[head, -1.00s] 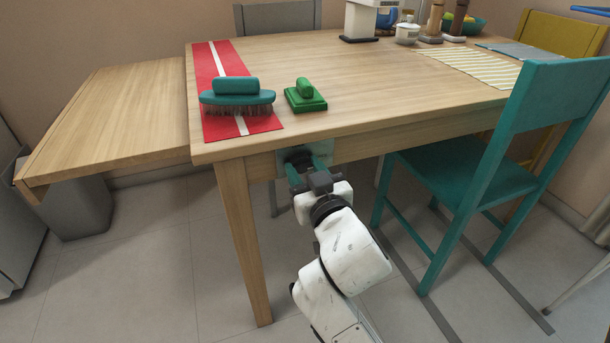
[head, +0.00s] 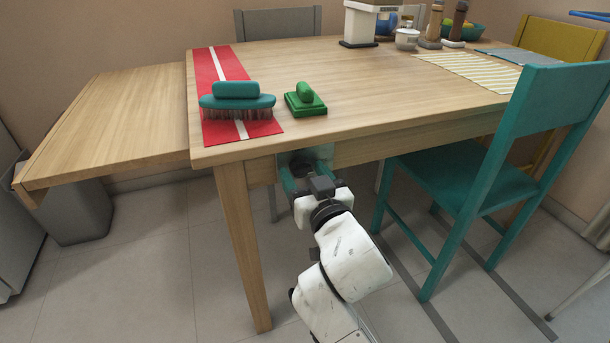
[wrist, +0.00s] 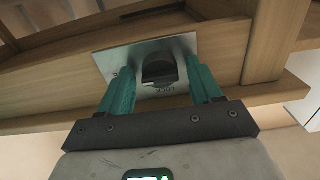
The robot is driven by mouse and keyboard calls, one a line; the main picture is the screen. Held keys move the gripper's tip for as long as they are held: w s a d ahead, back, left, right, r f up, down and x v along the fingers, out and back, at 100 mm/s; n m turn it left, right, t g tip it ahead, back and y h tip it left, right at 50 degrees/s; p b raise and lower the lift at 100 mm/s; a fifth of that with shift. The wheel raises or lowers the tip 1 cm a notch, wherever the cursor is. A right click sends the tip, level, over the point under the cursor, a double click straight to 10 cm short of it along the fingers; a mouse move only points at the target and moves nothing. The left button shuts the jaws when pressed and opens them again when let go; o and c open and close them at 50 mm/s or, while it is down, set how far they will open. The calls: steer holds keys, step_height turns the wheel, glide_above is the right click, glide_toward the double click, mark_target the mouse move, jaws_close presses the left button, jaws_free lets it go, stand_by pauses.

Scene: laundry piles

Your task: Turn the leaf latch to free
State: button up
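The leaf latch is a black round knob (wrist: 160,70) with a raised grip on a bare metal plate (wrist: 106,61). The plate is fixed to the wooden rail under the table. In the wrist view my gripper (wrist: 160,66) has its two teal fingers apart, one on each side of the knob. Gaps show between both fingers and the knob. In the head view my gripper (head: 306,168) is under the table's front edge, and the dark knob (head: 302,159) shows partly between the fingers.
The table leaf (head: 115,115) stands out at the left. A teal brush (head: 237,96) lies on a red runner (head: 208,70), beside a green block-shaped thing (head: 305,100). A table leg (head: 243,240) is left of my arm; a teal chair (head: 465,185) is right.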

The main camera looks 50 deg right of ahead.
steer(key=v, duration=1)
steer(key=shift+s+a, duration=0.25)
steer(key=shift+s, duration=0.1)
stand_by(0.5)
step_height(320, 180, down, 17)
steer(key=s+n+g+y, duration=0.2)
steer(key=g+y, duration=0.2)
steer(key=g, duration=0.3)
steer(key=s+a+f+n+g+y, duration=0.1)
steer(key=s+a+f+g+y, duration=0.1)
steer(key=s+f, duration=0.1)
steer(key=s+a+f+n+g+y+p, duration=0.1)
steer(key=s+a+f+n+g+y, duration=0.1)
steer(key=s+f, duration=0.1)
steer(key=s+a+f+n+g+y+p, duration=0.1)
steer(key=s+a+f+g, duration=0.2)
steer(key=f, duration=0.1)
steer(key=shift+s+f+n+y, duration=0.15)
steer(key=shift+f+n+y, duration=0.15)
steer(key=shift+y, duration=0.1)
step_height(320, 180, up, 35)
steer(key=p, duration=3.5)
steer(key=shift+r+p, duration=0.2)
steer(key=shift+p, duration=0.1)
steer(key=shift+c, duration=0.3)
